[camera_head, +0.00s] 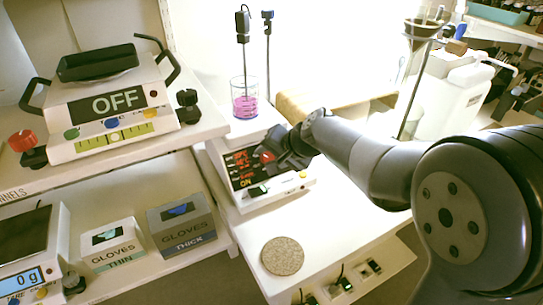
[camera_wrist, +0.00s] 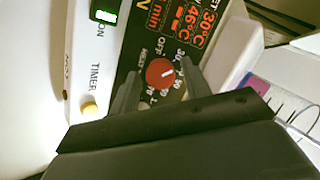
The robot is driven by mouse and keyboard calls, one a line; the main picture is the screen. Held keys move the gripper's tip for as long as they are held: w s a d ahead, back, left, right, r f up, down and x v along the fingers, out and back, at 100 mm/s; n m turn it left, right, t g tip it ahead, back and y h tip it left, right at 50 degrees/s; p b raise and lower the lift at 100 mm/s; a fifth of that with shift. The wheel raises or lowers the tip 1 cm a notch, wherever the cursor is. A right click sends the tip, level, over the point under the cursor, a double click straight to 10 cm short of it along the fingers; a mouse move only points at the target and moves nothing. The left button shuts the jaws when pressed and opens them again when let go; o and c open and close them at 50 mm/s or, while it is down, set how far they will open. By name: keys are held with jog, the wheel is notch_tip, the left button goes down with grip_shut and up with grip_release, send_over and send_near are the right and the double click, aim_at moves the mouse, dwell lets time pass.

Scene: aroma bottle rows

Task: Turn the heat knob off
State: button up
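The heat knob is a round red knob (camera_wrist: 160,73) on the dark front panel of the hotplate (camera_wrist: 128,62). Its short white mark points toward the right, slightly up, away from the printed OFF. In the wrist view my gripper (camera_wrist: 160,86) has one finger on each side of the knob, with narrow gaps visible, so it looks open. In the head view the hotplate (camera_head: 298,187) shows red digits and a lit ON, and my gripper (camera_head: 279,150) is at the knob (camera_head: 267,157), partly covering the panel.
A beaker of pink liquid (camera_head: 245,106) stands on the hotplate, with probes above it. A balance reading OFF (camera_head: 118,100) is on the left shelf, with glove boxes (camera_head: 182,224) below. A round cork mat (camera_head: 283,256) lies on the bench in front. A yellow button (camera_wrist: 89,108) is near the TIMER label.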

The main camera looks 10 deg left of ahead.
jog(key=c, duration=0.8)
jog(key=shift+n, duration=0.4)
jog(key=n+h, duration=0.1)
jog(key=n, duration=0.3)
jog(key=shift+b, duration=0.3)
jog(key=n+h, duration=0.1)
jog(key=n, duration=0.3)
jog(key=shift+a+n, duration=0.1)
jog(key=shift+n, duration=0.2)
jog(key=shift+t+h, duration=0.3)
jog(key=o, duration=1)
